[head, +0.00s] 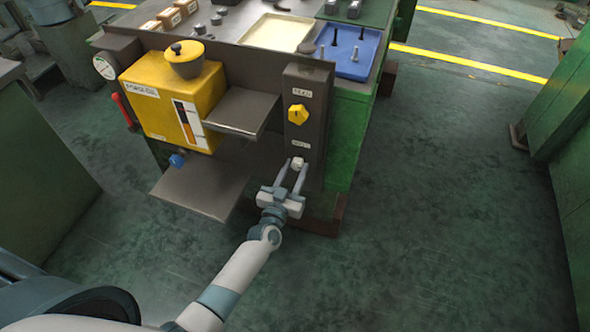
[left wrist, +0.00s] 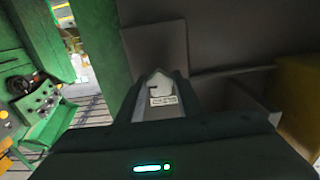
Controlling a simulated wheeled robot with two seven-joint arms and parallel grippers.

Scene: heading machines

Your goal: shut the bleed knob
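The bleed knob (head: 297,163) is a small pale knob low on the narrow dark panel (head: 305,125), below a small label too blurred to read for certain. My left gripper (head: 294,168) reaches up to it from below, its two fingers apart with the knob between or just beyond their tips. In the left wrist view the pale, pointed knob (left wrist: 159,84) shows between the fingertips (left wrist: 162,78), with a white label under it. I cannot tell whether the fingers touch it. My right gripper is in neither view.
A yellow knob (head: 298,114) sits higher on the same panel. To the left are a yellow box (head: 160,95) with a dark-topped cap, a blue knob (head: 177,160) and two jutting grey plates. A blue tray (head: 365,65) lies on top. Floor at right is clear.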

